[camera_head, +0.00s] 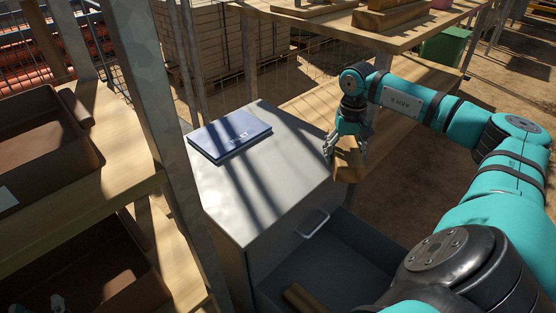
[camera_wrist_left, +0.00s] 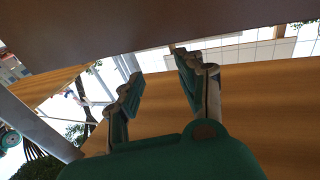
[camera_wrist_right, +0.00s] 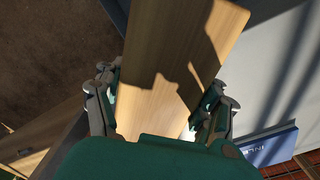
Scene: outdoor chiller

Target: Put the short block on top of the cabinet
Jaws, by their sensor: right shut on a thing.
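My right gripper (camera_head: 343,150) is shut on a wooden block (camera_head: 350,165), beside the cabinet top's right edge. In the right wrist view this block (camera_wrist_right: 175,60) lies between both fingers (camera_wrist_right: 160,100). A second wooden block (camera_head: 303,298) lies in the open drawer, partly cut off by the frame; I cannot compare the two lengths surely. My left gripper (camera_wrist_left: 160,85) shows in the left wrist view with fingers apart and nothing between them.
A blue flat box (camera_head: 230,134) lies on the cabinet's back left; the front of the top is clear. The drawer (camera_head: 335,260) is pulled out below. A post (camera_head: 150,90) and shelves with brown bins (camera_head: 45,165) stand left. A wooden shelf (camera_head: 350,35) is behind.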

